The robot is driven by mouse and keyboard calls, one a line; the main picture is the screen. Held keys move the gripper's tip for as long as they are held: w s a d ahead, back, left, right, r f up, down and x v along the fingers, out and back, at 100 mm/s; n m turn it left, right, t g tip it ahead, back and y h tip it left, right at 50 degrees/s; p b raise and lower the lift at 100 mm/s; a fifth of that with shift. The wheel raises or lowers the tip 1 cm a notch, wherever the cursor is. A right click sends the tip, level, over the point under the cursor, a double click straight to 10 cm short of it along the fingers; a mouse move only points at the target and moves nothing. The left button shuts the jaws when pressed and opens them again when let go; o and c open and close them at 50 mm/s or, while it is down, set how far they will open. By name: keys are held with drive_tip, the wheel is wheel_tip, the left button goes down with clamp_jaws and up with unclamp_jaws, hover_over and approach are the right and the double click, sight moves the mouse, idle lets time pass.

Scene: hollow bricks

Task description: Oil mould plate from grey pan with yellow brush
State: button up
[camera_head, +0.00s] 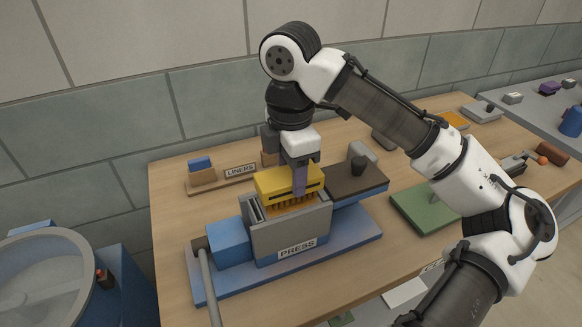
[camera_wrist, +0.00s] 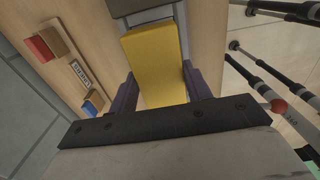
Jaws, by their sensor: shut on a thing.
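My gripper (camera_head: 299,183) is shut on the yellow brush (camera_head: 270,183), with one purple finger showing against its near side. The brush's orange bristles (camera_head: 290,206) point down at the open top of the grey box of the press (camera_head: 295,232). I cannot tell whether the bristles touch anything inside. In the wrist view the yellow brush (camera_wrist: 155,62) lies between both purple fingers of my gripper (camera_wrist: 162,88). The mould plate is not clearly distinguishable; the box and brush may hide it. I cannot identify the grey pan with certainty.
The press stands on a blue base (camera_head: 345,245) with a blue block (camera_head: 229,240) and lever (camera_head: 208,285) at left. A dark-topped blue shelf (camera_head: 358,182) is right of the brush. The liners rack (camera_head: 226,178) is behind; a green plate (camera_head: 424,207) lies right.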

drive_tip(key=shift+f, duration=0.65)
idle(0.5)
drive_tip(key=shift+d+r, duration=0.1)
drive_tip(key=shift+d, duration=0.1)
drive_tip(key=shift+w+d, duration=0.15)
drive_tip(key=shift+d, duration=0.05)
drive_tip(key=shift+a+p, duration=0.15)
drive_tip(key=shift+p, duration=0.2)
drive_tip(key=shift+s+a, duration=0.3)
drive_tip(key=shift+a, duration=0.3)
drive_tip(key=shift+d+p, duration=0.15)
drive_tip(key=shift+p, duration=0.2)
